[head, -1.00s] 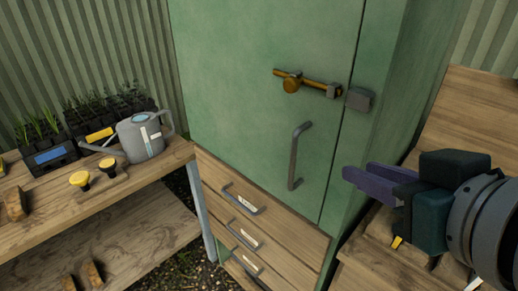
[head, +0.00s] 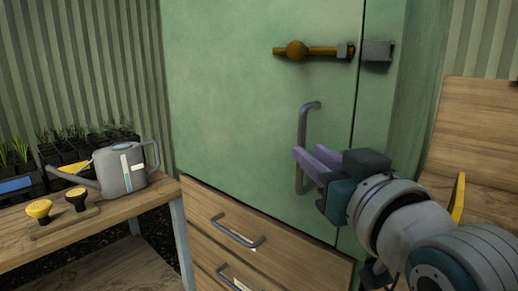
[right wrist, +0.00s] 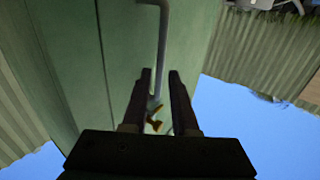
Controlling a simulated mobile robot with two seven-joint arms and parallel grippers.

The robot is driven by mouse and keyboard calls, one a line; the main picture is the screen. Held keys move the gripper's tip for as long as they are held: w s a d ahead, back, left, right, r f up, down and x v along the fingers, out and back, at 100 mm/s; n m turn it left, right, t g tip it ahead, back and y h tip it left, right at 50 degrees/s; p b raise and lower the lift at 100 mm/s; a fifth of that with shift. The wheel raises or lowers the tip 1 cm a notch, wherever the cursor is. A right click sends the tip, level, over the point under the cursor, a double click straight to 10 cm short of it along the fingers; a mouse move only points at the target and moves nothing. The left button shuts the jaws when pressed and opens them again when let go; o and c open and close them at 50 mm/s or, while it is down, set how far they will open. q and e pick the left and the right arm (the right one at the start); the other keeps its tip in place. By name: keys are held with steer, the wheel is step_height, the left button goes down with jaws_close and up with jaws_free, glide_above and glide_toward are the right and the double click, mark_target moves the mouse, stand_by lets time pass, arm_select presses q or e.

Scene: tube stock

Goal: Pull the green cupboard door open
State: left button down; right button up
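The green cupboard door (head: 240,100) is shut, with only a thin dark seam at its right edge. Its grey upright bar handle (head: 303,125) is partly hidden behind my right gripper (head: 308,151). The right gripper's purple fingers are apart at the handle's lower half. In the right wrist view the handle (right wrist: 162,40) runs down into the gap between the two open fingers (right wrist: 160,74); contact cannot be told. Above, a brass bolt (head: 320,50) with a round knob lies level on the door. Its right end stops short of the keeper (head: 378,50). My left gripper is not in view.
Wooden drawers (head: 215,213) with bar handles sit below the door. A workbench (head: 135,205) at the left holds a grey watering can (head: 122,168), yellow-topped tools (head: 40,208) and seedling trays (head: 85,150). A wooden board structure (head: 480,140) stands at the right.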

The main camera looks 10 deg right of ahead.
mark_target(298, 191)
steer(key=shift+w+a, duration=0.2)
steer(key=shift+w, duration=2.1)
jaws_close()
